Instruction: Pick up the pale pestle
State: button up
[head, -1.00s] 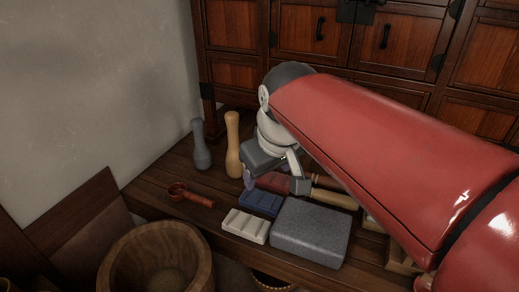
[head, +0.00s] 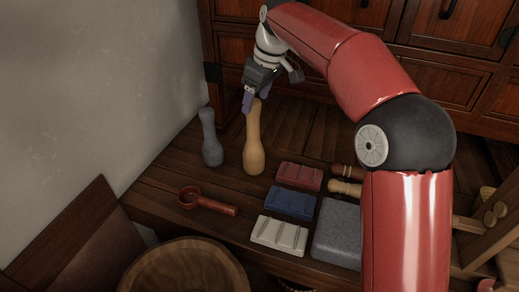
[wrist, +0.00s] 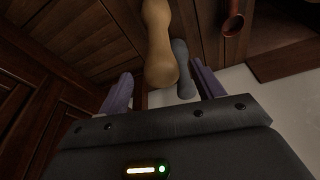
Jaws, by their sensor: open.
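The pale pestle (head: 254,150) stands upright on the dark wooden bench, its top narrow and its base wide. My gripper (head: 256,97) is at the pestle's top end, with its purple fingers apart. In the wrist view the pale pestle (wrist: 159,45) shows between the two open fingers (wrist: 162,92); I cannot tell how deep its top sits between them. Nothing is gripped. A grey pestle (head: 211,140) stands just left of the pale one and also shows in the wrist view (wrist: 184,72), beside the right finger.
A red scoop (head: 207,202) lies in front of the pestles. Red (head: 299,176), blue (head: 290,203) and white (head: 279,235) grooved blocks and a grey stone slab (head: 338,232) lie to the right. A wooden tub (head: 185,265) is at the front; cabinets stand behind, a wall at left.

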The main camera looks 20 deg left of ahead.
aim_at(251, 116)
jog(key=b+x, duration=0.1)
jog(key=x, duration=0.5)
jog(key=shift+f+b, duration=0.3)
jog(key=shift+f, duration=0.05)
jog(key=shift+c, duration=0.2)
jog(key=shift+r, duration=0.1)
jog(key=c, duration=1.2)
jog(key=shift+c, duration=0.2)
jog(key=shift+r, duration=0.1)
